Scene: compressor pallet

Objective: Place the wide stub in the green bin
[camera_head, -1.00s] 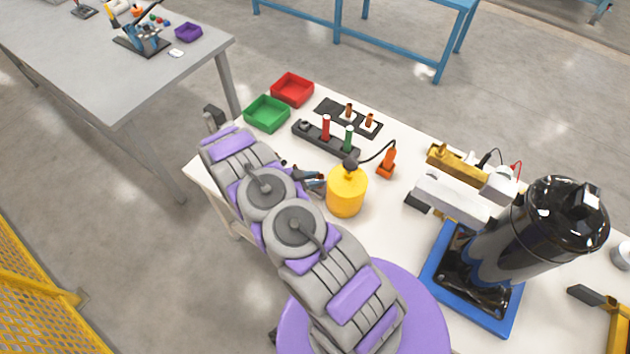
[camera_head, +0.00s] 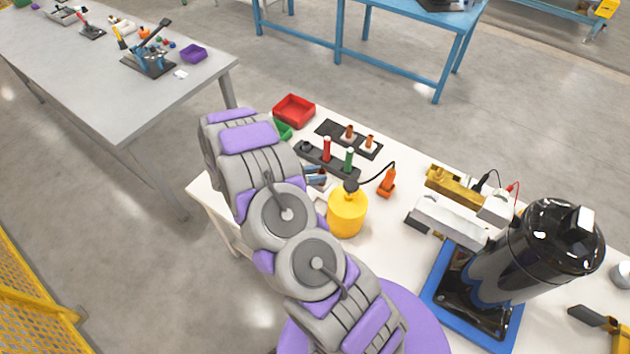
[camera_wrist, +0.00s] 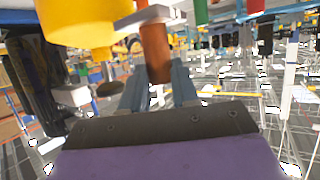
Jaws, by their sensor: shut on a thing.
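My gripper (camera_wrist: 158,85) is shut on a copper-brown stub (camera_wrist: 155,50) in the wrist view. The stub stands up between the two blue-grey fingers, and a pale flat piece crosses its far end. I take it for the wide stub, but cannot check its width against another. In the head view, my fingers (camera_head: 315,175) show partly beside the yellow bottle, and the held stub cannot be made out. The green bin (camera_head: 284,131) is mostly hidden behind my arm; only its right edge shows, near the red bin.
The red bin (camera_head: 294,110) is behind the green one. Two copper stubs (camera_head: 348,132) stand on a black plate. A dark rack (camera_head: 316,153) holds red and green cylinders. The yellow bottle (camera_head: 347,212) is close to my gripper. A black compressor (camera_head: 545,250) stands at right.

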